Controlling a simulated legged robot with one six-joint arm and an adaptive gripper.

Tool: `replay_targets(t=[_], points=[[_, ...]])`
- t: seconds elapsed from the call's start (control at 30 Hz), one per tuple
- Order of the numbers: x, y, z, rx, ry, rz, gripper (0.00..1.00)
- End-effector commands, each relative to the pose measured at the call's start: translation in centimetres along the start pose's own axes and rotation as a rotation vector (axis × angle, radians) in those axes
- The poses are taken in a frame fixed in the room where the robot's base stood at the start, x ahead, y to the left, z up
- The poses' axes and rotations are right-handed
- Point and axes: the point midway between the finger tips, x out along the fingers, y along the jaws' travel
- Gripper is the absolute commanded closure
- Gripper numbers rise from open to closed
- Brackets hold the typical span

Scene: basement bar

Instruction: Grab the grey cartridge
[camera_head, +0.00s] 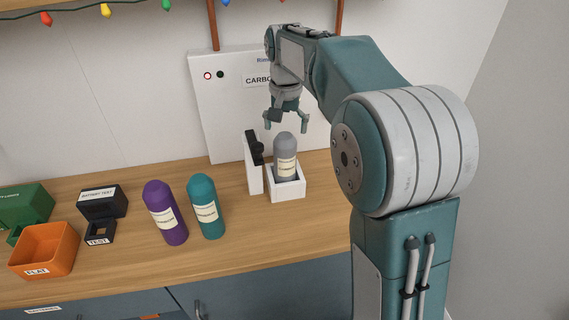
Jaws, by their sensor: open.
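The grey cartridge (285,147) stands upright in a small white open-topped holder (288,191) on the wooden counter. It has a rounded top and a pale label; its lower end is hidden inside the holder. My gripper (286,128) is open and empty, pointing down, with its fingers at about the height of the cartridge's top in the picture. Whether the fingers are over the cartridge or behind it is hard to tell from this one view.
A white upright post with a black clamp (255,150) stands just left of the holder. A purple cartridge (165,212) and a teal cartridge (205,206) stand further left. A white panel (225,110) rises behind. Black test boxes (103,203) and an orange bin (45,250) are at left.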

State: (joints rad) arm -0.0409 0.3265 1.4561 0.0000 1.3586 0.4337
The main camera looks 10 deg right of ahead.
Motion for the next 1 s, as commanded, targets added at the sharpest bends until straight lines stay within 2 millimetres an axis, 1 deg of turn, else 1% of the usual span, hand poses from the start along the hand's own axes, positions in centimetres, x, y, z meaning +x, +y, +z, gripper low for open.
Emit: replay_targets(t=[0.3,0.43,0.63,0.67,0.7,0.77,0.8,0.83,1.0], points=[[4.4,-0.3,-0.2,0.0,-0.002,0.001,0.0],[5.2,-0.3,-0.2,0.0,0.0,0.0,0.0],[5.2,-0.3,-0.3,0.0,0.0,0.0,0.0],[5.2,-0.3,-0.3,0.0,0.0,0.0,0.13],[5.2,-0.3,-0.3,0.0,0.0,0.0,0.31],[5.2,-0.3,-0.3,0.0,0.0,0.0,0.58],[5.2,-0.3,-0.3,0.0,0.0,0.0,0.76],[5.2,-0.3,-0.3,0.0,0.0,0.0,0.79],[5.2,-0.3,-0.3,0.0,0.0,0.0,0.79]])
